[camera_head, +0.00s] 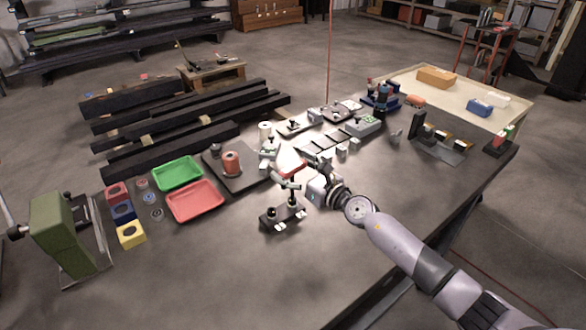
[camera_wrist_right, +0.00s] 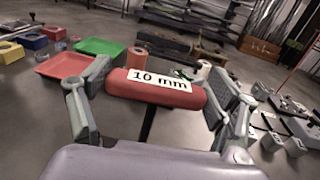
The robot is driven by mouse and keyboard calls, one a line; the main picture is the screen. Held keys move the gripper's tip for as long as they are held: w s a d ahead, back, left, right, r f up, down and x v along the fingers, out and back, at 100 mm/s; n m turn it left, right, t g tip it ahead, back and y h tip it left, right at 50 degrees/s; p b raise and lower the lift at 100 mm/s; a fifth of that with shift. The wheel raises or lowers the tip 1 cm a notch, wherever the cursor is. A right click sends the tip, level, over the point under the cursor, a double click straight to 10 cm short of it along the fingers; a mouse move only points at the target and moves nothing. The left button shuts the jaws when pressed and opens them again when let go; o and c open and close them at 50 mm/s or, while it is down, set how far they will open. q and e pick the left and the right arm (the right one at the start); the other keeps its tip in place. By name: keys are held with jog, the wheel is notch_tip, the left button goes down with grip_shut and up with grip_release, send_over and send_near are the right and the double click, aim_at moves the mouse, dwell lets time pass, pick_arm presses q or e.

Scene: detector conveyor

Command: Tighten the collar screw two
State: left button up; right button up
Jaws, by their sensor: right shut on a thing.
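My right gripper (camera_head: 283,167) is above the middle of the table, its fingers shut on a red-handled tool (camera_head: 293,168). In the right wrist view the red handle (camera_wrist_right: 185,97) lies across between the two grey fingers. It bears a white "10 mm" label, and a dark shaft (camera_wrist_right: 147,124) runs from its middle toward the camera. The shaft's tip is hidden by my gripper body. A small black stand (camera_head: 283,215) with upright pieces is just in front of the gripper in the head view. I cannot make out collar screw two. My left gripper is not in view.
A green tray (camera_head: 178,173), a red tray (camera_head: 194,201) and colored blocks (camera_head: 131,234) lie at the left. A green machine (camera_head: 60,232) is at the left edge. Small parts and fixtures (camera_head: 364,125) crowd the back. The table's front middle is clear.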

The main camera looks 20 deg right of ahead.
jog(key=shift+r, duration=0.1)
jog(key=r+p, duration=0.1)
jog(key=w+r+p, duration=0.1)
jog(key=r+p, duration=0.1)
jog(key=shift+d+r, duration=0.1)
jog(key=shift+d, duration=0.05)
jog(key=shift+s+r+p, duration=0.15)
jog(key=shift+r+p, duration=0.15)
jog(key=shift+r, duration=0.1)
jog(key=shift+s+r+p, duration=0.45)
jog(key=shift+s+r, duration=0.05)
jog(key=shift+a+r, duration=0.2)
jog(key=shift+w+p, duration=0.15)
jog(key=shift+p, duration=0.3)
jog(key=shift+w+d, duration=0.1)
jog(key=shift+w, duration=0.05)
